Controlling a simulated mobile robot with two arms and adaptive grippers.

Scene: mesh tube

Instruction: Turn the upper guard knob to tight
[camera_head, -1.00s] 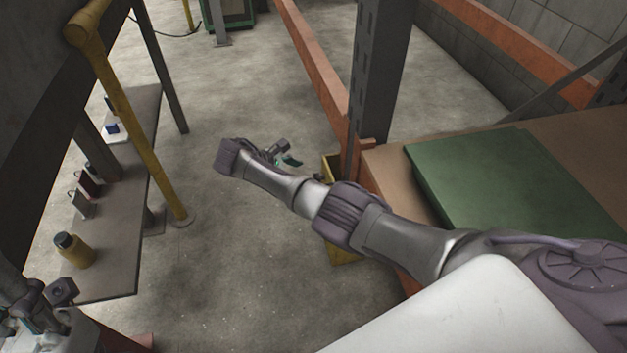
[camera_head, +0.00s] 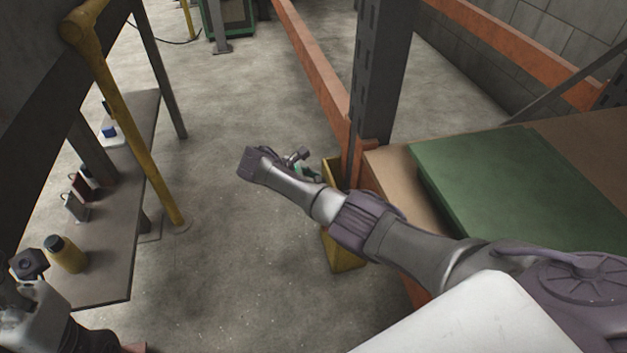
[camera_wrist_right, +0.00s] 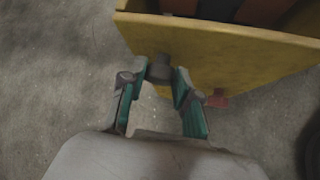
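The yellow guard (camera_head: 345,250) stands at the foot of the grey rack upright; its yellow face (camera_wrist_right: 225,50) also fills the top of the right wrist view. A small dark grey knob (camera_wrist_right: 160,68) sticks out from that face; I cannot tell whether it is the upper one, nor its setting. My right gripper (camera_head: 306,164) is beside the guard in the head view. In the wrist view its teal-padded fingers (camera_wrist_right: 157,98) are apart, with the knob just beyond and between their tips. My left arm shows at the lower left; its fingers are not clear.
A grey shelf (camera_head: 115,250) at the left holds a yellow bottle (camera_head: 65,253) and other small items. A yellow rail (camera_head: 130,120) stands beside it. A green slab (camera_head: 520,185) lies on the brown board at right. Concrete floor is clear between.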

